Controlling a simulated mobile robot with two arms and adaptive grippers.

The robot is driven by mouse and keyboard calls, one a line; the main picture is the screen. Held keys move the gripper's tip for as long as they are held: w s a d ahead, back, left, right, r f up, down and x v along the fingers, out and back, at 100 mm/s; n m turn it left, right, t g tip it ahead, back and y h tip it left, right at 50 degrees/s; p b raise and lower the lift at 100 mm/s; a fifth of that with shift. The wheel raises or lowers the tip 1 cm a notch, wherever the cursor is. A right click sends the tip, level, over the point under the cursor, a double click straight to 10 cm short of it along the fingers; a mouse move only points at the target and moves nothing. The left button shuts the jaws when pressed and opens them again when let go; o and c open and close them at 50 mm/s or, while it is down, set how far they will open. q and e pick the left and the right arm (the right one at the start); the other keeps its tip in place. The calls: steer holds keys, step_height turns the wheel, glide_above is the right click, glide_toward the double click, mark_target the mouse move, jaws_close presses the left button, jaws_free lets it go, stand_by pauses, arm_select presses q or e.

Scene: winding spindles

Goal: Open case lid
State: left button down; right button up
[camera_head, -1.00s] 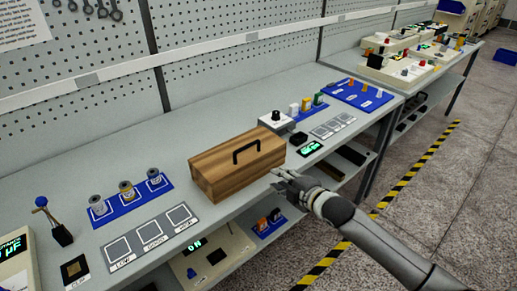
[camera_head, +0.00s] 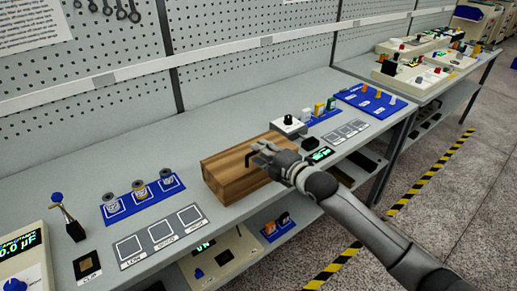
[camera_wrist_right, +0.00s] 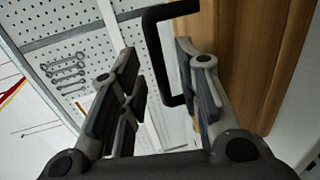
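The wooden case (camera_head: 228,180) sits shut on the grey bench, near its front edge. In the right wrist view the black handle (camera_wrist_right: 157,58) shows between the two open fingers (camera_wrist_right: 156,62), nearer the right finger. The wood of the case (camera_wrist_right: 255,50) fills the right side of that view. I cannot tell whether a finger touches the handle. My left gripper is not in view.
Left of the case are a blue tray with spools (camera_head: 142,198) and grey squares marked on the bench (camera_head: 160,230). A white box with a black knob (camera_head: 288,126) and a blue board (camera_head: 370,99) stand to its right. The bench behind the case is clear.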

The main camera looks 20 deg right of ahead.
steer(key=shift+x, duration=1.15)
jaws_close()
